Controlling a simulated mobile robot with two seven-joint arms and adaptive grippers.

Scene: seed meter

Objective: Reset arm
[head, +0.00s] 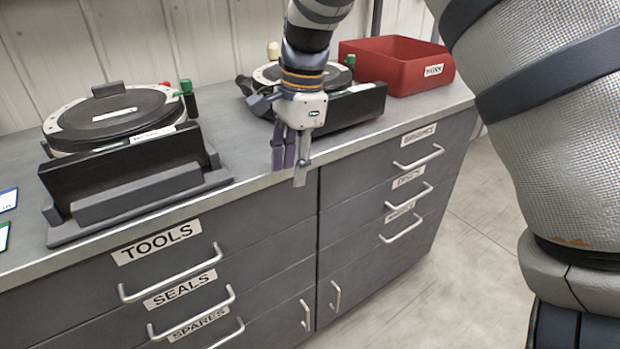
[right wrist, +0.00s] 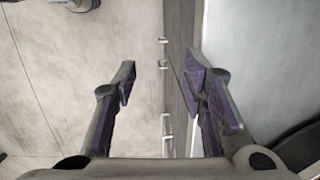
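My right gripper (head: 290,165) hangs fingers down at the front edge of the grey counter, in front of the right seed meter (head: 352,102). In the right wrist view its two fingers (right wrist: 160,78) stand apart with nothing between them. The upper part of my right arm fills the right side of the head view. The left seed meter (head: 108,118) sits in a dark cradle on the counter, apart from the gripper. My left gripper is not in view.
A red bin (head: 400,68) stands at the back right of the counter (head: 250,150). Drawers with handles (head: 175,287) run below the counter edge. Cards (head: 8,200) lie at the left. The floor (head: 470,250) to the right of the cabinet is clear.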

